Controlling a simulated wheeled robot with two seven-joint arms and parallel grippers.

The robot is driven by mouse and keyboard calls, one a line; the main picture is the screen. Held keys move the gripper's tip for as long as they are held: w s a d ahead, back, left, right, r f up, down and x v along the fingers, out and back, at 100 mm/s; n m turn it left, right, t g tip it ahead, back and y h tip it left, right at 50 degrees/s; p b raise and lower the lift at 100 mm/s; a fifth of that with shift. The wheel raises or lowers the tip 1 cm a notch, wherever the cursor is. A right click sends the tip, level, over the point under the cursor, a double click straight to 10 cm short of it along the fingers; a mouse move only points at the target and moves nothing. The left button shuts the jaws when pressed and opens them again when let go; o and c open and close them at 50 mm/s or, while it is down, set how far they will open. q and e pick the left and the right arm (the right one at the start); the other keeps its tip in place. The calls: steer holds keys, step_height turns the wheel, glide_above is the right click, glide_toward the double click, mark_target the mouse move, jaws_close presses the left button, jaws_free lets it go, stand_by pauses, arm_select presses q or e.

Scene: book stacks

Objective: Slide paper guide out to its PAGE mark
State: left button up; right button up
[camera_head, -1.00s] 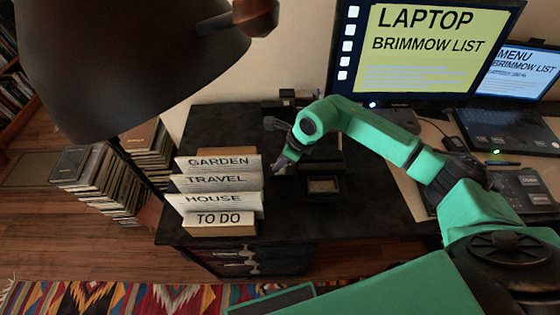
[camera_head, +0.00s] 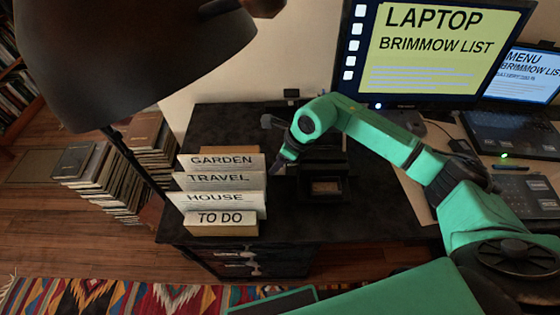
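A small black device (camera_head: 325,166) with a brownish-grey panel (camera_head: 326,187) at its front stands on the dark desk, right of the labelled card rack. It may be the one with the paper guide, but I cannot make out the guide or a PAGE mark. My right gripper (camera_head: 279,167) points down between the rack and the device, close to the device's left side. It is small and dark against the desk, so I cannot tell whether its fingers are apart or touch anything. My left gripper is out of view.
The rack of cards (camera_head: 220,180) reads GARDEN, TRAVEL, HOUSE, TO DO. A dark lamp shade (camera_head: 130,60) hangs at upper left. A monitor (camera_head: 430,55) and a laptop (camera_head: 520,120) stand at right. Book stacks (camera_head: 105,180) are on the floor. The desk front is clear.

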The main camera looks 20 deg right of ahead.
steer(key=b+v, duration=0.2)
steer(key=v, duration=1.2)
steer(key=shift+r, duration=0.25)
steer(key=shift+s+f, duration=0.1)
steer(key=shift+s, duration=0.05)
